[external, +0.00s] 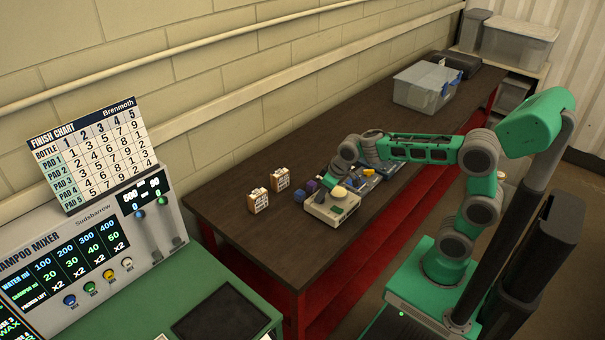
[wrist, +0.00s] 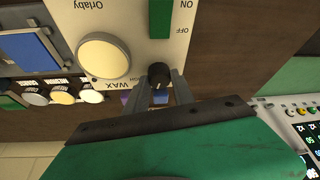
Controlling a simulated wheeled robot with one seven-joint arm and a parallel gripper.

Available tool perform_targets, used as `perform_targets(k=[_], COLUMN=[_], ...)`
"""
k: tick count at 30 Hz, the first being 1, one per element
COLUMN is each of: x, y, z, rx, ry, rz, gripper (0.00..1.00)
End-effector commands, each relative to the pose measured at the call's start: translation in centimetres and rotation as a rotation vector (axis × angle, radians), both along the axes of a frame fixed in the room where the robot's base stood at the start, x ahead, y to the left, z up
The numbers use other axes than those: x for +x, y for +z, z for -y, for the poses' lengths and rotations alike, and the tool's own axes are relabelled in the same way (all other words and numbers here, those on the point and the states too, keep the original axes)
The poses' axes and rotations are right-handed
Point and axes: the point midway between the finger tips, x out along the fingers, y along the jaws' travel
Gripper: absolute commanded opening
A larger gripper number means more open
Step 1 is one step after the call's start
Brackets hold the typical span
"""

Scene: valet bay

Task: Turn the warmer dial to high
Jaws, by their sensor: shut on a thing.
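The warmer (external: 322,213) is a cream box on the dark bench, with a pale round disc on top. In the wrist view its panel (wrist: 125,20) shows upside down, with the words WAX, ON and OFF and a partly hidden word ending like HIGH. The dial (wrist: 158,73) is a small black knob beside that lettering. My gripper (wrist: 161,88) is shut on the dial, with a grey finger on each side. The dial's pointer is too dark to read. In the external view my arm reaches down behind the warmer, and the dial cannot be made out.
Purple (external: 312,187) and blue (external: 298,197) blocks sit close beside the warmer. Two small white-and-orange boxes (external: 258,201) stand to the left. Other devices (external: 384,169) lie behind it, and a clear bin (external: 418,92) stands farther back. The bench's front left is bare.

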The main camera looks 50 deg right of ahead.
Motion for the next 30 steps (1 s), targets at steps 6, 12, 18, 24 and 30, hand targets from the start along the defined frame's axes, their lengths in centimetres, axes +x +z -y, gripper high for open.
perform_targets(k=[6,12,18,24,30], x=[0.01,0.01,0.02,0.07,0.07], y=[0.01,0.04,0.04,0.04,0.06], z=[-0.30,-0.40,-0.43,-0.47,-0.49], rx=[0.001,0.000,-0.001,0.000,0.001], ry=[-0.201,-0.386,-0.544,-0.655,-0.714], rz=[0.002,0.001,-0.001,0.000,0.000], gripper=[0.00,0.00,0.00,0.00,0.00])
